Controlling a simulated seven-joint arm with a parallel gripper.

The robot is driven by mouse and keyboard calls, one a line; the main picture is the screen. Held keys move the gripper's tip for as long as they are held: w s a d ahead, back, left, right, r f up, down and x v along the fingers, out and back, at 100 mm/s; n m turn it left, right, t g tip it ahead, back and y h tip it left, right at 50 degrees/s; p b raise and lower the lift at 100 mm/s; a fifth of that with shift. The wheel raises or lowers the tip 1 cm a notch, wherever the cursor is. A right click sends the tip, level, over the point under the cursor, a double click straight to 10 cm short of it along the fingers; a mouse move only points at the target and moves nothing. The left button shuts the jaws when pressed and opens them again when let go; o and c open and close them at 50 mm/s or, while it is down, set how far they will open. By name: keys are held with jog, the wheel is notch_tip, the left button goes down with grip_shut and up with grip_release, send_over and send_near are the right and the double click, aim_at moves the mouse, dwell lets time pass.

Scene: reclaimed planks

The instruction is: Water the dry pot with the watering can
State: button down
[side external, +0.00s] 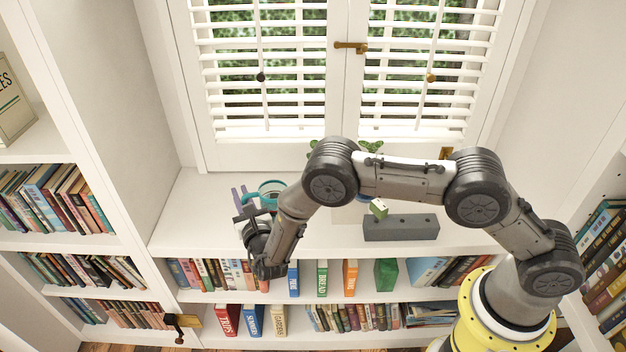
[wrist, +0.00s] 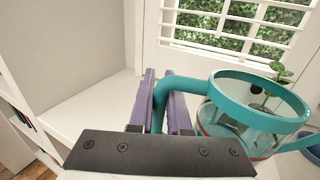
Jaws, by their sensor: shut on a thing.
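The watering can has a teal rim and a clear body; it shows in the side external view (side external: 272,187) and at the right of the wrist view (wrist: 262,84). My gripper (side external: 241,199) is at the left of the white ledge. In the wrist view its purple fingers (wrist: 164,95) are shut on the can's teal handle. The can looks roughly upright; I cannot tell whether it touches the ledge. Green leaves (side external: 371,146) show behind my arm, and a plant (wrist: 279,78) shows beyond the can. My arm hides most of the pots, so I cannot tell which is dry.
The shuttered window (side external: 345,90) is behind. Bookshelves (side external: 300,315) are below the ledge's front edge. The ledge's far left is clear.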

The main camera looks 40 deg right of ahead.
jog(key=w+a+f+n+y, duration=0.1)
jog(key=w+f, duration=0.1)
jog(key=w, duration=0.9)
jog(key=d+f, duration=0.1)
jog(key=w+d+f, duration=0.1)
jog(key=d, duration=0.1)
jog(key=d+f, duration=0.1)
jog(key=shift+w+d+f, duration=0.15)
jog(key=shift+w+f, duration=0.2)
jog(key=shift+w, duration=0.05)
jog(key=shift+m, duration=0.3)
jog(key=shift+s+d+r+m+t+h, duration=0.25)
jog(key=shift+s+d+r+m, duration=0.15)
jog(key=shift+d+r+m, duration=0.4)
jog(key=shift+s+d+r+m+t+h, duration=0.15)
jog(key=shift+s+d+r+m+t, duration=0.25)
jog(key=shift+m, duration=0.5)
jog(key=shift+s+d+r+m+g, duration=0.1)
jog(key=shift+d+r+m+g, duration=0.15)
jog(key=shift+r+m, duration=0.05)
jog(key=shift+s+d+r, duration=0.1)
jog(key=shift+d+r, duration=0.15)
jog(key=shift+r, duration=0.25)
